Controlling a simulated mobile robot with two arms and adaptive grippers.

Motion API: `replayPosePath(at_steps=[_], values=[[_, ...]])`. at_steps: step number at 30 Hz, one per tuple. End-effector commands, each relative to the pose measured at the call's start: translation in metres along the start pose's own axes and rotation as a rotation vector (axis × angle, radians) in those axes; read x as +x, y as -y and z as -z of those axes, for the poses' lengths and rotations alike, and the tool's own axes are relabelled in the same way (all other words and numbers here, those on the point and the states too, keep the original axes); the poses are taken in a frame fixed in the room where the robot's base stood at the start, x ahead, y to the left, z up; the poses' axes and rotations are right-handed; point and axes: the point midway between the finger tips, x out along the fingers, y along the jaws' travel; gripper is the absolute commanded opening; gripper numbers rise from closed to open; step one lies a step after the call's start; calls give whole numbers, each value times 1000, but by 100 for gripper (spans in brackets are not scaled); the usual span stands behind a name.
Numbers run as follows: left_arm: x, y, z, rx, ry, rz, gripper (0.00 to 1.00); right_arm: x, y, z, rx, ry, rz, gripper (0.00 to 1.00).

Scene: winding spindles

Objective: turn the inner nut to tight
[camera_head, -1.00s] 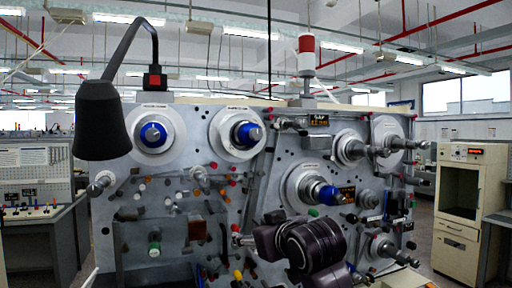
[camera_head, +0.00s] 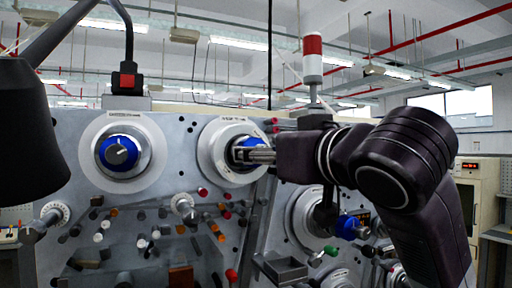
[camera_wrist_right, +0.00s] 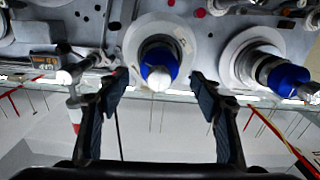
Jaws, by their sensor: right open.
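A blue nut (camera_head: 238,145) sits on the upper middle spindle, in front of a white round flange (camera_head: 208,150). My right gripper (camera_head: 258,155) reaches it from the right and partly hides it. In the right wrist view, the same blue nut (camera_wrist_right: 160,54), with a white rounded end at its middle, lies between the two dark fingers of my right gripper (camera_wrist_right: 160,88). The fingers are spread wide, with a gap on both sides of the nut. A second blue nut (camera_head: 118,152) on the upper left spindle also shows in the right wrist view (camera_wrist_right: 288,78). My left gripper is not in view.
A dark lamp head (camera_head: 32,125) hangs at the left edge. A lower spindle with a blue nut (camera_head: 347,227) stands below my right arm. Several small coloured knobs and guide pins stick out of the grey panel (camera_head: 180,130). A red and white signal light (camera_head: 313,55) stands on top.

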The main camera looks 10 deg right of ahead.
Motion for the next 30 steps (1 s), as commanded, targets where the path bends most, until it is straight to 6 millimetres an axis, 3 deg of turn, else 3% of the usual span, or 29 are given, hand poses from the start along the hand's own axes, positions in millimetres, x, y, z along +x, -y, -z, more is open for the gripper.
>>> replayPosePath(at_steps=[3,9,15,20,30], values=[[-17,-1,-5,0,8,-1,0,22,-1,4,0,5,-1,60],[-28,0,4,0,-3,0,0,46,0,2,0,2,-1,60],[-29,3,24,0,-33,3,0,53,0,1,0,0,0,60],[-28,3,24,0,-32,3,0,53,0,0,0,-1,0,60],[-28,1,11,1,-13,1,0,52,0,0,0,0,0,24]])
